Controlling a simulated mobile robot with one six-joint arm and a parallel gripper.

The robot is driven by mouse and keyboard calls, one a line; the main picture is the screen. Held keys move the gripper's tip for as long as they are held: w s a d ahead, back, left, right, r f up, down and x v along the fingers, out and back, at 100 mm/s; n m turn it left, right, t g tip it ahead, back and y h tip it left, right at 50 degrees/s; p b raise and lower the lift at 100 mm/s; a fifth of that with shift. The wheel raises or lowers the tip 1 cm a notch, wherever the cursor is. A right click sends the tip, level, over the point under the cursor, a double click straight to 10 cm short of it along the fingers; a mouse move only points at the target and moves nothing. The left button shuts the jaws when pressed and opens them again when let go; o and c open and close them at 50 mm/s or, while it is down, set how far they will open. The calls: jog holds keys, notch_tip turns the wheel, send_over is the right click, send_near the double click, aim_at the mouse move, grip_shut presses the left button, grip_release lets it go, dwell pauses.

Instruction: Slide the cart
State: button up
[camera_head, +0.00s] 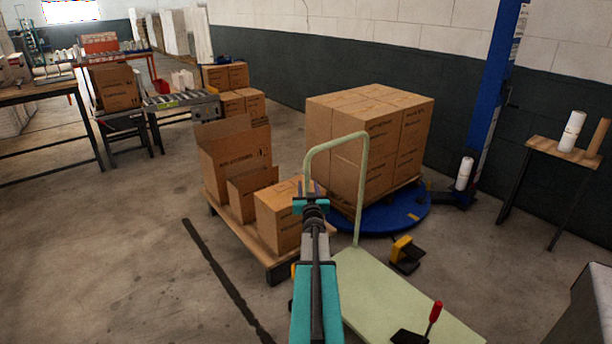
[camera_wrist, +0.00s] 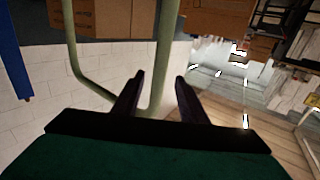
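The cart is a pale green flat platform (camera_head: 390,295) with an upright looped tube handle (camera_head: 363,180), standing in the lower middle of the head view. My gripper (camera_head: 312,190) is at the handle's left post, which passes behind it. In the wrist view my gripper (camera_wrist: 159,76) has its two dark fingers spread apart. A post of the handle (camera_wrist: 167,35) shows between the fingertips, with a gap to each finger. I cannot tell whether it lies inside the grip or just beyond it. The post's lower part is hidden by my arm in the head view.
A yellow-and-black pedal (camera_head: 404,252) lies beside the platform. A red-handled tool (camera_head: 434,316) rests at its front. Floor at left is clear.

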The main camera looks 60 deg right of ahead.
aim_at(306, 175)
jog(key=shift+p+x, duration=0.55)
jog(key=shift+x, duration=4.45)
grip_shut()
jog(key=shift+a, duration=0.25)
jog(key=shift+d, duration=0.15)
